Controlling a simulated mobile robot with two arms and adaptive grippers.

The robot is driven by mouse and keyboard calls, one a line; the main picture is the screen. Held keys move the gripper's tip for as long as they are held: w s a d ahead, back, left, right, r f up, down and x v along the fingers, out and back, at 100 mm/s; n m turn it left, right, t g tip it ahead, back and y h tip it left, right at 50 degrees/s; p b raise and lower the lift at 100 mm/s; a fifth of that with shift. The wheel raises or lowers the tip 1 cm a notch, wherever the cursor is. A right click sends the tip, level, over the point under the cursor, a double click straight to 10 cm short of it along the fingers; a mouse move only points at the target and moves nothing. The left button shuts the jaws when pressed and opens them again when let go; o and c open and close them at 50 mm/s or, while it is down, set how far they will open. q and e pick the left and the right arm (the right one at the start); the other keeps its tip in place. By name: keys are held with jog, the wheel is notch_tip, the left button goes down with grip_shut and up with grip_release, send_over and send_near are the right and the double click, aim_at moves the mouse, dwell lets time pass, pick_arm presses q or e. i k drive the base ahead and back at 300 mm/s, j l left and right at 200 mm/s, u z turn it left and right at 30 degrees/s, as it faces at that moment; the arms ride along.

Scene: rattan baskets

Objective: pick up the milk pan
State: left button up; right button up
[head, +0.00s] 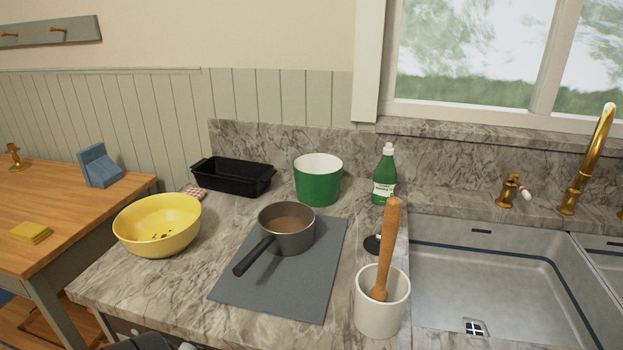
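The milk pan (292,238) is a small grey-brown saucepan with a dark handle (254,257) that points toward the front left. It stands upright on a dark grey mat (270,297) on the marble counter. Its inside looks brown. No gripper is near the pan.
A black loaf tin (232,177), green pot (318,180) and green bottle (384,175) stand behind. A white mortar (382,310) with a wooden pestle (389,245) is front right, beside the sink (490,285).

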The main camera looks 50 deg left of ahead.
aim_at(287, 228)
jog(key=u, duration=1.65)
jog(key=k+j, duration=0.1)
jog(key=j+u, duration=0.05)
